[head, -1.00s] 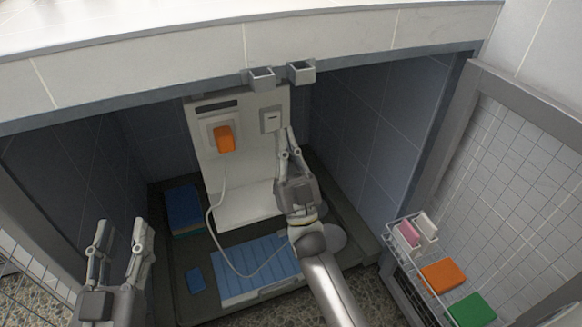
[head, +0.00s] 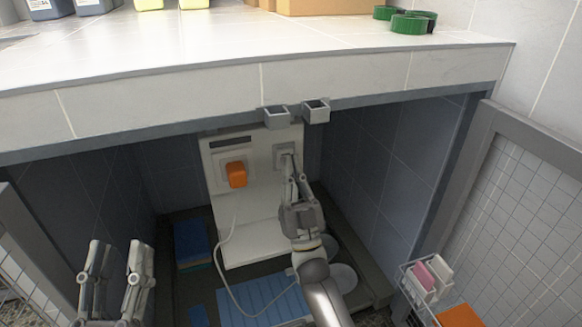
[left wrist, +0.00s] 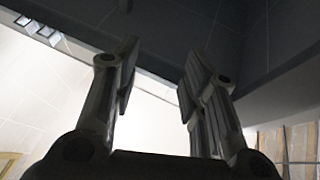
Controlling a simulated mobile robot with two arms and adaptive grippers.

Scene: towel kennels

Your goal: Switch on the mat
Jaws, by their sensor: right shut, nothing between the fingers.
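The blue ribbed mat (head: 262,296) lies on the dark kennel floor, its lower part cut off by the frame. A white cord (head: 219,258) runs from it up to an orange plug (head: 236,174), seated in the left fitting of a white upright panel (head: 222,200). A square switch plate (head: 281,149) is at the panel's upper right. My right gripper (head: 291,161) is shut and empty, its fingertips at this plate and partly covering it; contact is hard to tell. My left gripper (head: 118,247) is open and empty at lower left; its spread fingers show in the left wrist view (left wrist: 157,78).
A folded blue towel (head: 190,240) lies left of the panel. A mesh door (head: 535,210) and a wire basket (head: 418,290) stand at right.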

